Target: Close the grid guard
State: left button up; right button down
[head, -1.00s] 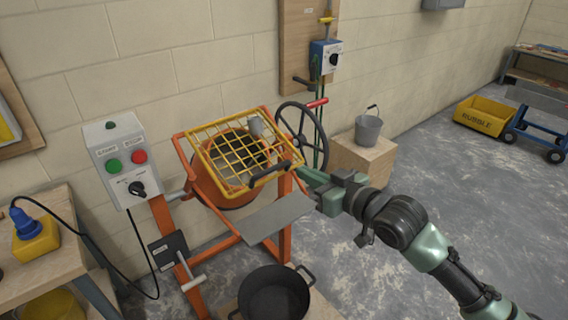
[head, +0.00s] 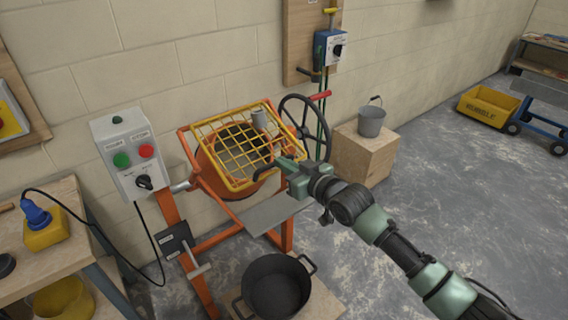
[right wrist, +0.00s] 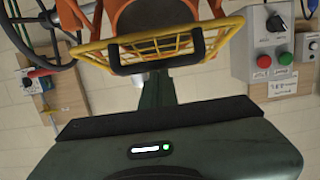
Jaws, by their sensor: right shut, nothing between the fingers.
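The yellow grid guard (head: 222,153) lies over the mouth of the orange mixer drum (head: 212,178), sloping toward me. Its dark handle (head: 268,170) is on the front right edge. My right gripper (head: 283,163) is shut and empty at the guard's right side, close to the handle; I cannot tell whether it touches. In the right wrist view the guard (right wrist: 180,42) and its black handle (right wrist: 155,55) show beyond the gripper body. My left gripper is not in view.
A control box (head: 130,155) with green and red buttons stands left of the mixer. A black handwheel (head: 306,128) is right of it. A black tub (head: 277,285) stands below, and a grey bucket (head: 371,120) sits on a wooden block.

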jog(key=shift+t+y, duration=0.4)
jog(key=shift+t, duration=0.1)
jog(key=f+b, duration=0.1)
jog(key=b, duration=0.1)
jog(key=f+b, duration=0.2)
jog(key=b, duration=0.1)
jog(key=f+b, duration=0.2)
jog(key=shift+w+a+f+b, duration=0.2)
jog(key=shift+w+f+b, duration=0.05)
jog(key=shift+b, duration=0.1)
jog(key=f+b, duration=0.1)
jog(key=w+f+b, duration=0.1)
jog(key=f+b, duration=0.1)
jog(key=a+f+b, duration=0.1)
jog(key=f+b, duration=0.1)
jog(key=shift+w+a+f, duration=0.1)
jog(key=shift+w+f, duration=0.15)
jog(key=shift+w, duration=0.1)
jog(key=shift+w+a+f+b, duration=0.1)
jog(key=shift+w+f+b, duration=0.15)
jog(key=shift+b, duration=0.1)
jog(key=shift+s, duration=0.1)
jog(key=shift+r, duration=0.15)
